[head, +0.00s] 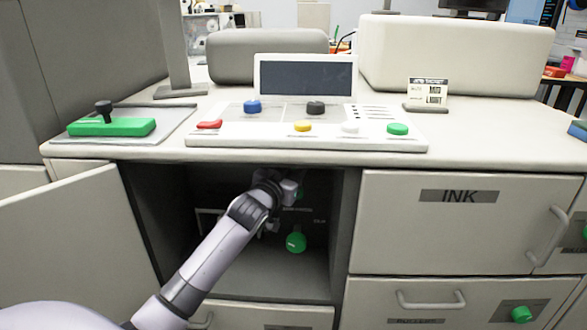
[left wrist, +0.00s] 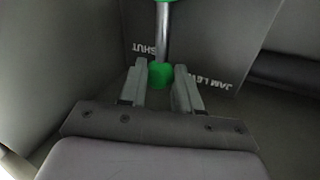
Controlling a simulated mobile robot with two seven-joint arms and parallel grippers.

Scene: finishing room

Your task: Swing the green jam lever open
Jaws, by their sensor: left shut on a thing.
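The green jam lever is inside the open compartment below the counter. Its larger green end (head: 295,242) shows low in the head view. In the left wrist view a metal rod (left wrist: 162,35) joins that end to a small green knob (left wrist: 160,74). My left gripper (left wrist: 160,88) is shut on this knob, one finger on each side. In the head view my left gripper (head: 291,190) reaches into the compartment and hides most of the rod. The panel behind carries upside-down lettering in the wrist view, with "SHUT" readable. My right gripper is not in view.
The compartment's side walls and the counter above close in around my left arm. An open door (head: 75,235) stands to the left. The INK drawer (head: 450,240) is to the right.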

